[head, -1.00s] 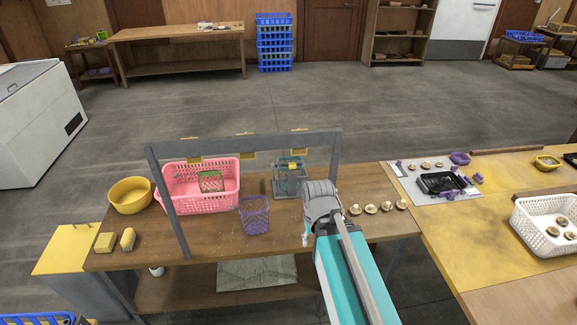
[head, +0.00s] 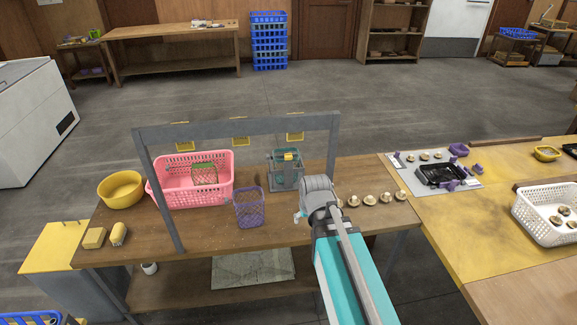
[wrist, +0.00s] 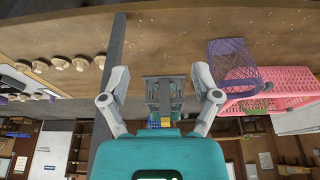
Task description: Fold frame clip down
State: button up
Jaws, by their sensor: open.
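A grey overhead frame (head: 210,132) stands across the brown table with yellow clips hanging along its bar: a left clip (head: 185,146), a middle clip (head: 240,140) and a right clip (head: 295,136). The fold of each clip is too small to tell. My gripper (head: 300,215) is in front of the frame's right side, below bar height and apart from the clips. In the wrist view my gripper (wrist: 160,97) has its fingers spread wide. A grey fixture shows between them, but contact cannot be told.
A teal-grey device (head: 286,176) stands behind my gripper. A purple basket (head: 249,208) and a pink basket (head: 160,190) stand to its left, with a yellow bowl (head: 120,190) farther left. Several mushrooms (head: 369,199) lie on the right.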

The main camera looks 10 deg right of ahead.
jog(key=w+f+t+b, duration=0.3)
jog(key=w+b, duration=0.3)
jog(key=w, duration=0.1)
jog(key=w+f+t+b, duration=0.4)
jog(key=w+b, duration=0.2)
jog(key=w, duration=0.2)
jog(key=t+b, duration=1.2)
jog(key=b, duration=0.7)
send_near(289, 159)
jog(key=shift+s+f, duration=0.15)
jog(key=shift+s, duration=0.35)
jog(key=shift+w, duration=0.1)
jog(key=shift+p+x, duration=2.3)
jog(key=shift+x, duration=3.65)
